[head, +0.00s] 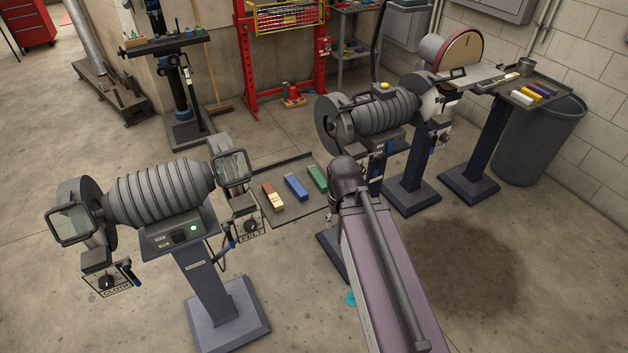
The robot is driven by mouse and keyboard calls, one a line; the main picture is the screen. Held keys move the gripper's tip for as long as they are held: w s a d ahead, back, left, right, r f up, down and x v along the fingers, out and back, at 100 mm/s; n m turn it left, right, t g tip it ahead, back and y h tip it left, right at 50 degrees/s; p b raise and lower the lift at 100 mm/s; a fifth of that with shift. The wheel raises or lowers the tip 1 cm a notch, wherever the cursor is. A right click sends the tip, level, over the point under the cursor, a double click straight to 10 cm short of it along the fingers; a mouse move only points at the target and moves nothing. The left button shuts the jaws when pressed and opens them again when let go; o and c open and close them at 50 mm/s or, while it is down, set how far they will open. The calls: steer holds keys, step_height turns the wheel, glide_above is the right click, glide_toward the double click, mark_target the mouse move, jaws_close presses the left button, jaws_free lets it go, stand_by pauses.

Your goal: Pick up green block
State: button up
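A green block (317,178) lies on a flat grey tray (290,221) near the middle of the head view. It is at the right end of a row, beside a blue block (296,187) and a brown and cream block (273,197). My purple arm rises from the bottom right and its far joint is just right of the green block in the picture. My gripper is not visible, so I cannot tell its state or how far it is from the block.
A grinder (155,195) on a pedestal stands left of the tray, and another (375,112) stands behind and right. A disc sander (460,50), a side tray (541,92) with several bars, and a grey bin (545,140) are farther right. Open floor lies at lower right.

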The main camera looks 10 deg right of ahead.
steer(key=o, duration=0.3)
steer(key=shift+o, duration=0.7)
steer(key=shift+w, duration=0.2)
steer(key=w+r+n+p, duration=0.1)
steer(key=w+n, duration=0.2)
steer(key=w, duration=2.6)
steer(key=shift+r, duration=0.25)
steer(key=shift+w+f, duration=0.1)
steer(key=b, duration=0.8)
glide_above(319, 179)
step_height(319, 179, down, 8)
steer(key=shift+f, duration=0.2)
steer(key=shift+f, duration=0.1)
